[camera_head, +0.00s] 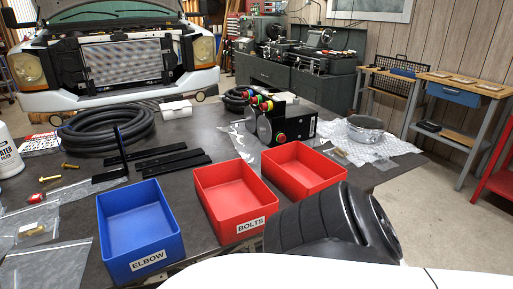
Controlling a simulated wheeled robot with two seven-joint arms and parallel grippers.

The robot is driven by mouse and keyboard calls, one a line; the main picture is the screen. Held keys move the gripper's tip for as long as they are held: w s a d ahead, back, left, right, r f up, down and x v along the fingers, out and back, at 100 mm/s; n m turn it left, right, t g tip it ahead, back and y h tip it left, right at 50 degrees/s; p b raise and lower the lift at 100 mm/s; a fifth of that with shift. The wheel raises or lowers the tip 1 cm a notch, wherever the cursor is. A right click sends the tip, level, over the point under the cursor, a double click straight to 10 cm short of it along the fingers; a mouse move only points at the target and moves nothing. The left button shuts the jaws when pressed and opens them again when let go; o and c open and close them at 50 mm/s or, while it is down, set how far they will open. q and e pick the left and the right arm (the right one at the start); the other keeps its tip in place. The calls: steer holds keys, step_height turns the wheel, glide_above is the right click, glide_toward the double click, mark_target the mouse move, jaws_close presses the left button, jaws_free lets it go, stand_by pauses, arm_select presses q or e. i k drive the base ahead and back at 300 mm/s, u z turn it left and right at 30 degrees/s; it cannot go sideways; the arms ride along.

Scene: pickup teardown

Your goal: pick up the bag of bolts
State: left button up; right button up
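No bag can be clearly made out as the bag of bolts. A clear plastic bag (20,238) at the left edge of the table holds a small brass-coloured piece. Another clear bag (60,265) lies flat in front of it and looks empty. Small brownish items (340,153) lie by the bubble wrap on the right; whether they are bagged bolts is too small to tell. A red open bin (237,222) labelled BOLTS stands at the front middle and looks empty. Neither gripper is in view.
A blue ELBOW bin (145,262) and a second red bin (305,180) flank the BOLTS bin. Behind are black brackets (165,155), a coiled hose (105,130) and a black machine (290,120). A black ribbed form (320,218) covers the front right.

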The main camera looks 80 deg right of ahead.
mark_target(343, 155)
steer(key=i, duration=0.4)
steer(key=z, duration=1.1)
